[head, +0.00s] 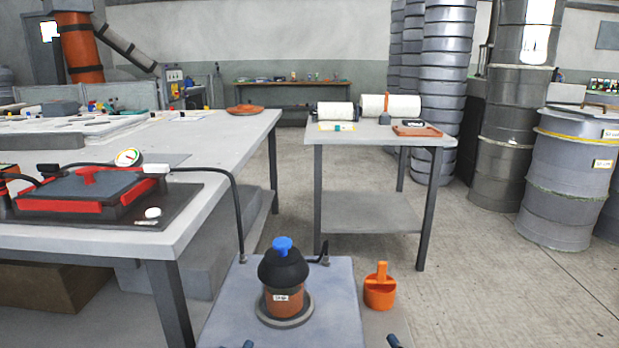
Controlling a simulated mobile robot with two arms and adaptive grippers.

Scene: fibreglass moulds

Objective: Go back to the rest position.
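Nothing held is visible.
Close ahead, a blue-grey surface (335,285) carries a dark-domed pot (283,275) with a blue knob. An orange cup (380,290) stands right of it. A black hose (238,205) runs from the left worktable (215,165). A smaller table (350,136) and drums (567,178) stand beyond.

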